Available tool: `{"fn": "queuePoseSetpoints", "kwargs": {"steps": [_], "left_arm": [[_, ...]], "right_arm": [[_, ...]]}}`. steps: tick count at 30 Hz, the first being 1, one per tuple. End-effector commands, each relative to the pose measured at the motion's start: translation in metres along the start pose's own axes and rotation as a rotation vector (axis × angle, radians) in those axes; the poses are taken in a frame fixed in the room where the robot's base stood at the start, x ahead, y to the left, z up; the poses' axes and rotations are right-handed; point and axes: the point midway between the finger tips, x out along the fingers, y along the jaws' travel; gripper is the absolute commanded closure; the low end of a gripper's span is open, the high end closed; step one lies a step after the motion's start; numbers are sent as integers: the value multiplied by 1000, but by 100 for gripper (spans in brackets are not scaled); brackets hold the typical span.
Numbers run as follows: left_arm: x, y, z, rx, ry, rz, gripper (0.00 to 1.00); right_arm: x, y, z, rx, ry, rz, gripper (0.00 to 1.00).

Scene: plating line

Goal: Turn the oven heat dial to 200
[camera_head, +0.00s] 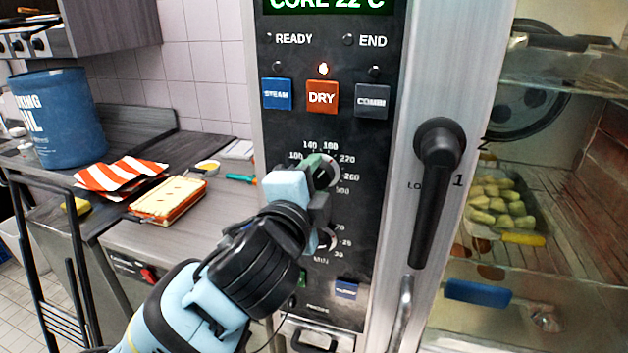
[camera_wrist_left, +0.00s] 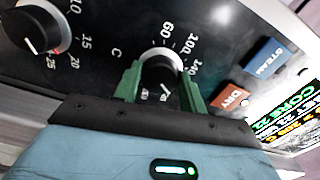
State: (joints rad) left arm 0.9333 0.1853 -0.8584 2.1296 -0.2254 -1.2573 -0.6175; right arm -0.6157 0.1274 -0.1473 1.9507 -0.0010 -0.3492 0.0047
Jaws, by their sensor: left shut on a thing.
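The oven heat dial (camera_wrist_left: 160,68) is a black knob with a pale rim, set in the black control panel (camera_head: 345,120). My left gripper (camera_wrist_left: 158,92) has its green fingers on both sides of the knob and is shut on it. In the wrist view the numbers 60, 100 and 140 show around the dial. I cannot read the dial's setting with certainty. My right gripper is not in view.
A minute dial (camera_wrist_left: 42,30) sits below the heat dial, partly behind my gripper in the head view. Mode buttons, such as the orange DRY button (camera_head: 322,97), are above. The black door handle (camera_head: 436,190) stands out to the right. A blue bucket (camera_head: 58,115) stands at left.

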Motion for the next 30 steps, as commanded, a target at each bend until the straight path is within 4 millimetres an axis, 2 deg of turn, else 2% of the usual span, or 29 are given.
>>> {"fn": "queuePoseSetpoints", "kwargs": {"steps": [11,12,16,17,26,30], "left_arm": [[0,1,0,5,-1,2,82],[0,1,0,5,-1,2,56],[0,1,0,4,-1,2,39],[0,1,0,4,-1,1,38],[-2,0,0,4,0,0,38],[-13,0,0,4,2,0,38]], "right_arm": [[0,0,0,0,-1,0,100],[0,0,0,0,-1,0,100],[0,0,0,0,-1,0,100],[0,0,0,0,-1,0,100],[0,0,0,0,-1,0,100],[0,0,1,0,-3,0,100]]}}
